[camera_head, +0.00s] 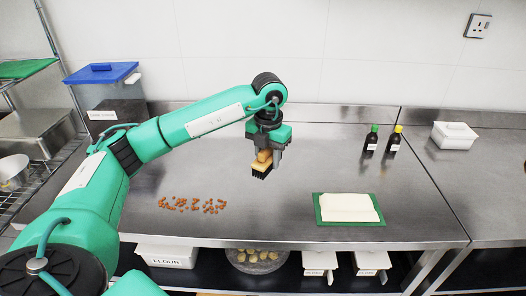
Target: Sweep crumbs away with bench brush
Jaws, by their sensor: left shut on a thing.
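My left gripper (264,152) is shut on the bench brush (262,168), which has a tan wooden body and dark bristles pointing down. The brush is over the middle of the steel bench, to the right of and behind the crumbs in the picture. I cannot tell whether its bristles touch the bench. The orange-brown crumbs (192,204) lie in a loose scattered patch on the left front part of the steel bench (300,205). My right gripper is not in view.
A white block on a green board (348,222) lies at the right front. A blue-lidded bin (105,90) stands at the left. The bench between crumbs and board is clear.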

